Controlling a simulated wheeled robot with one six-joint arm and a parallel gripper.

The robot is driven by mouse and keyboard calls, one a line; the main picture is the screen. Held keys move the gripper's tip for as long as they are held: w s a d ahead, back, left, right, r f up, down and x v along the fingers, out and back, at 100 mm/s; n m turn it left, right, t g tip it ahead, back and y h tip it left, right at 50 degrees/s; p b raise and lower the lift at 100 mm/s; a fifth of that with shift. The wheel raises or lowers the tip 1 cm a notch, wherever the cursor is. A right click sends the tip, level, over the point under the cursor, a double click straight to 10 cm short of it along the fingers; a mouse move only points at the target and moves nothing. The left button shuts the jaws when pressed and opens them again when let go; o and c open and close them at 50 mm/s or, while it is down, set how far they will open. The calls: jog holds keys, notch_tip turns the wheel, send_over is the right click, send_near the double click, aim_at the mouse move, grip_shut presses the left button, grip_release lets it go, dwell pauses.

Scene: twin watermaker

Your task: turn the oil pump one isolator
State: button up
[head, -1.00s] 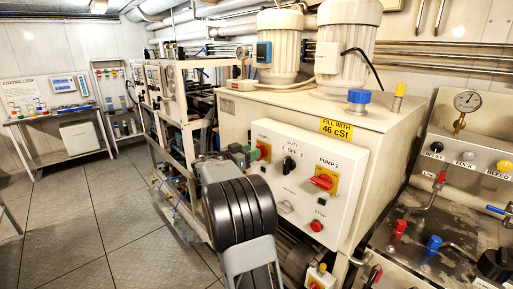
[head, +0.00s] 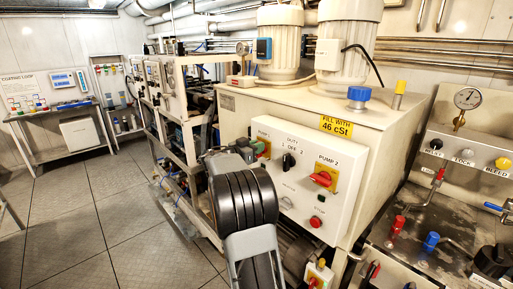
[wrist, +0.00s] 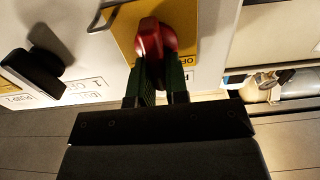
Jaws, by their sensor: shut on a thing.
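The oil pump one isolator is a red rotary handle (wrist: 152,38) on a yellow plate (wrist: 123,30) in the wrist view. My gripper (wrist: 160,68) has its green fingers closed on the lower part of this red handle. In the head view my gripper (head: 258,150) is at the upper left of the white control panel (head: 300,208), and my wrist and arm hide most of the isolator. The exact angle of the handle is hard to tell.
The black duty selector (head: 288,162) sits just right of my gripper, also showing in the wrist view (wrist: 35,68). The red pump 2 isolator (head: 321,178) and red stop button (head: 316,222) are on the same panel. Open floor (head: 90,225) lies left.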

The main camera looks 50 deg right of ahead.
grip_shut()
jog(key=shift+f, duration=0.1)
jog(key=n+b, duration=0.1)
jog(key=b, duration=0.1)
jog(key=n+b, duration=0.1)
jog(key=b, duration=0.1)
jog(key=shift+w+f+n, duration=0.2)
jog(key=shift+f+n, duration=0.05)
jog(key=shift+n, duration=0.05)
jog(key=shift+w+f+n+b, duration=0.25)
jog(key=shift+n+b, duration=0.35)
jog(key=shift+n, duration=1.95)
jog(key=shift+w+f+n+b, duration=0.15)
jog(key=shift+n+b, duration=0.5)
jog(key=shift+n, duration=1.85)
jog(key=shift+w+f+n+b, duration=0.25)
jog(key=shift+n+b, duration=0.35)
jog(key=shift+n, duration=1.95)
